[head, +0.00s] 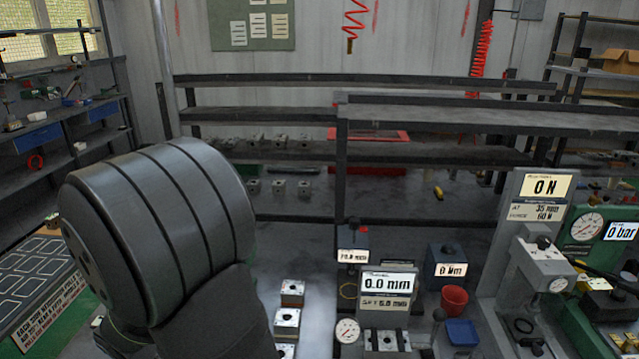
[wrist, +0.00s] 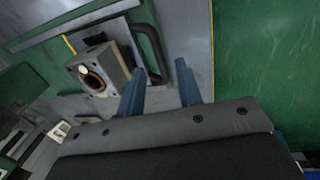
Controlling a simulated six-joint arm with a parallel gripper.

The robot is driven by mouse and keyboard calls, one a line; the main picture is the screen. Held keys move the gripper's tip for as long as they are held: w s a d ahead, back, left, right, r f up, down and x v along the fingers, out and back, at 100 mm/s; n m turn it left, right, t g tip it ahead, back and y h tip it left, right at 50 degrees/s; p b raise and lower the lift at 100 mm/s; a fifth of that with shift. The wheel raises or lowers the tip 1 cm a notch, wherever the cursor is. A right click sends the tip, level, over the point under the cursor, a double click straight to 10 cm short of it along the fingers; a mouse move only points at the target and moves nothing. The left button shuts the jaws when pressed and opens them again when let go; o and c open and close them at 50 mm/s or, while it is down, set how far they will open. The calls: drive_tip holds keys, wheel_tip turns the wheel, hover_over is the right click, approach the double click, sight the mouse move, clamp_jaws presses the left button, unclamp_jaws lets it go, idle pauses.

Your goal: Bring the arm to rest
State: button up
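My gripper (wrist: 161,80) shows in the wrist view with its two blue fingers spread apart and nothing between them. A grey metal block (wrist: 112,66) with a round bore in its face lies just left of the fingers, apart from them as far as I can tell. A dark curved handle (wrist: 152,48) is beyond the fingertips. In the head view my large dark arm link fills the left side. The gripper itself does not show clearly there.
Several valve blocks (head: 287,319) stand in a column on the bench. Right of them are a 0.0 mm readout (head: 388,283), a red bin (head: 454,299), a blue bin (head: 462,333) and a press with an ON sign (head: 546,187). Dark shelves (head: 260,115) stand behind.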

drive_tip(key=shift+w+f, duration=0.2)
drive_tip(key=shift+f, duration=0.9)
drive_tip(key=s+r, duration=0.3)
drive_tip(key=r, duration=1.4)
drive_tip(key=shift+f, duration=0.15)
drive_tip(key=shift+w+f, duration=0.5)
drive_tip(key=shift+f, duration=2.25)
drive_tip(key=shift+w+f, duration=0.45)
drive_tip(key=shift+f, duration=2.35)
drive_tip(key=shift+w+f, duration=0.5)
drive_tip(key=shift+f, duration=2.25)
drive_tip(key=shift+w, duration=0.55)
